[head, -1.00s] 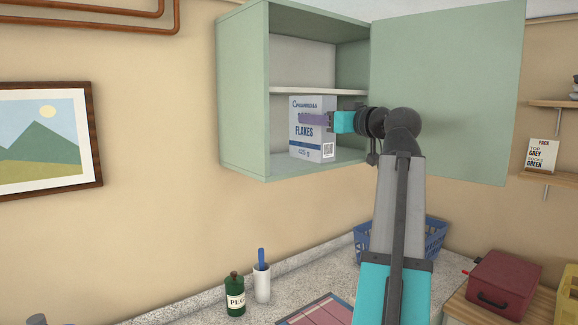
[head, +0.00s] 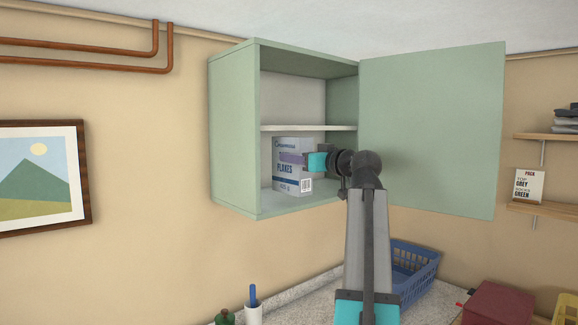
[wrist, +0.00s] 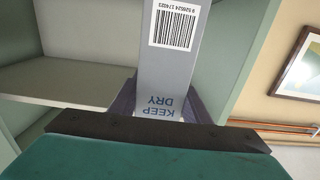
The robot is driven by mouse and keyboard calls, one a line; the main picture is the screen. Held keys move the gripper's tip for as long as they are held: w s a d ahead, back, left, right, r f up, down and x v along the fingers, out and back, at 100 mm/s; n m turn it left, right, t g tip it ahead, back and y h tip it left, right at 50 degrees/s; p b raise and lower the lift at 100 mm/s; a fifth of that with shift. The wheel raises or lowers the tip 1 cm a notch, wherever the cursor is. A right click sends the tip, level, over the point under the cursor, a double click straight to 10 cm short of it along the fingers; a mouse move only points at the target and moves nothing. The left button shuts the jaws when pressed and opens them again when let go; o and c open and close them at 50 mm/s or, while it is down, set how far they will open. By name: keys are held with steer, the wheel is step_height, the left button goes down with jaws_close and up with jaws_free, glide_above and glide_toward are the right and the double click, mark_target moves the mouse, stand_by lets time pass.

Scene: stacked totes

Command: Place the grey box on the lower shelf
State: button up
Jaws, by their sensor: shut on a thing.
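The grey box (head: 284,183), a carton marked "Flakes", stands upright inside the open green cabinet, in its lower compartment. The cabinet floor, the lower shelf (head: 270,207), lies under it; I cannot tell whether the box touches it. The box top is just below the pale middle shelf (head: 335,128). My gripper (head: 292,158) reaches in from the right and is shut on the box, a purple finger across its front. In the wrist view the box (wrist: 210,60) fills the middle, barcode and "KEEP DRY" upside down, between the fingers (wrist: 165,105).
The cabinet door (head: 430,130) stands wide open to the right, beside my arm. The upper compartment (head: 292,97) is empty. Below are a blue basket (head: 415,275), a red box (head: 498,303) and a white cup (head: 253,315). Wall shelves (head: 545,136) hang at right.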

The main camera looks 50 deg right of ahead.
steer(key=w+d+p, duration=0.2)
steer(key=w+d, duration=0.1)
steer(key=w, duration=0.3)
steer(key=shift+w+f, duration=0.2)
steer(key=shift+f, duration=0.1)
steer(key=shift+d, duration=0.1)
steer(key=shift+f+p, duration=0.8)
steer(key=shift+f, duration=0.95)
steer(key=o, duration=1.4)
steer(key=shift+f, duration=0.15)
